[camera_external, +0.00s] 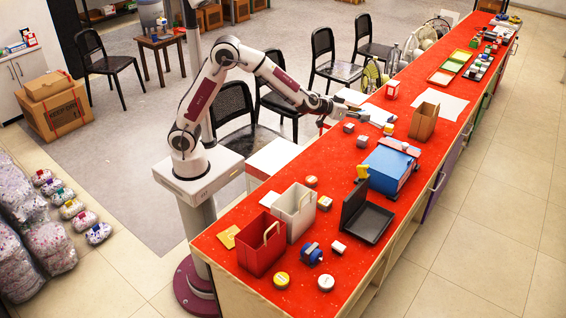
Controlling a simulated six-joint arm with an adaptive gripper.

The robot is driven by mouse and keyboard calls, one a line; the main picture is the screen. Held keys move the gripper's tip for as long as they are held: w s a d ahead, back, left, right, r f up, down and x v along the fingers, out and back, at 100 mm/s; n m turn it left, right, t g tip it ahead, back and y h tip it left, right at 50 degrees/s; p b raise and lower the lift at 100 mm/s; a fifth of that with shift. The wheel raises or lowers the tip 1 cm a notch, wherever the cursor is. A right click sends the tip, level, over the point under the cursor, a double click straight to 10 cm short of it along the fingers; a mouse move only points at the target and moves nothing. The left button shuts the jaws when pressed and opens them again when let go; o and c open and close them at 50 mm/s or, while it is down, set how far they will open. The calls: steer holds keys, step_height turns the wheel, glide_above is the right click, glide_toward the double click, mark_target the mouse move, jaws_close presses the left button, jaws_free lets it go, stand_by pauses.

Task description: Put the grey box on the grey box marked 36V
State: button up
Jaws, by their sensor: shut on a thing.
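Two small grey boxes show on the red counter (333,165): one (349,127) just below my gripper, the other (362,141) a little nearer the camera. Their markings are too small to read, so I cannot tell which is marked 36V. My gripper (364,116) reaches over the counter from the left, with its fingers pointing right. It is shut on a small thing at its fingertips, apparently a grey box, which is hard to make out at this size.
A brown paper bag (424,121) stands right of my gripper. A blue box (388,170), a black open tray (370,222), and white (294,211) and red (261,244) bags stand nearer the camera. Small items lie around them. Black chairs (333,70) line the far side.

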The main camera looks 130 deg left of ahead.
steer(key=d+m+t, duration=0.1)
steer(key=d, duration=0.1)
steer(key=m+t+h, duration=0.7)
steer(key=m+h, duration=0.5)
glide_above(321, 199)
step_height(321, 199, down, 10)
steer(key=shift+s+f, duration=0.1)
steer(key=shift+f, duration=0.1)
steer(key=shift+f, duration=0.15)
steer(key=shift+f, duration=2.75)
steer(key=shift+f, duration=0.1)
steer(key=shift+f, duration=2)
steer(key=shift+f, duration=0.15)
